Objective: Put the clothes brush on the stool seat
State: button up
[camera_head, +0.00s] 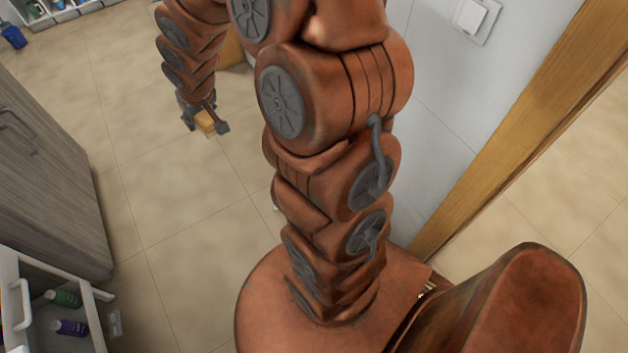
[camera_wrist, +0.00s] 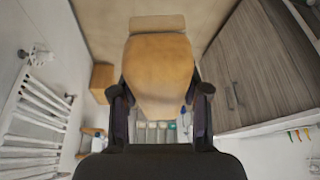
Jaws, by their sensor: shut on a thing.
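My gripper (camera_head: 206,122) hangs in the air over the tiled floor, left of my arm's column in the head view. It is shut on the clothes brush (camera_head: 204,123), a light wooden block that shows only in small part there. In the wrist view the brush (camera_wrist: 158,72) is large and tan, held between the two dark fingers. I cannot clearly make out the stool seat. A small wood-coloured piece (camera_wrist: 92,131) at the lower left of the wrist view may be part of the stool.
A grey wood cabinet (camera_head: 45,170) stands at the left. A white cart (camera_head: 60,305) with green and purple bottles is at the lower left. A wooden box-like piece (camera_wrist: 102,82) and a white towel rack (camera_wrist: 38,120) are left in the wrist view. Open floor (camera_head: 170,190) lies between.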

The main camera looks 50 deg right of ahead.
jog(key=s+d+f+m+b, duration=0.1)
jog(key=s+d+f+b, duration=0.6)
jog(key=f+b, duration=0.65)
jog(key=s+d+f+m+h+b, duration=0.1)
jog(key=s+d+f+b, duration=0.3)
jog(key=s+f+b, duration=0.7)
jog(key=s+d+f+m+b, duration=0.2)
jog(key=s+d+f+b, duration=0.35)
jog(key=f+b, duration=1.1)
jog(key=w+p, duration=0.1)
jog(key=w+d+p, duration=0.1)
jog(key=w, duration=0.1)
jog(key=w+r+p, duration=0.1)
jog(key=p, duration=0.1)
jog(key=shift+w+d, duration=0.15)
jog(key=shift+d, duration=0.25)
jog(key=w+d, duration=0.1)
jog(key=w, duration=0.2)
jog(key=w+d+f, duration=0.1)
jog(key=w, duration=0.3)
jog(key=w+d+b, duration=0.1)
jog(key=w, duration=0.2)
jog(key=shift+w+d+f, duration=0.2)
jog(key=shift+f, duration=0.15)
jog(key=shift+w+f+b, duration=0.1)
jog(key=shift+f+b, duration=0.8)
jog(key=shift+f, duration=0.8)
jog(key=shift+f, duration=0.2)
jog(key=o, duration=1.1)
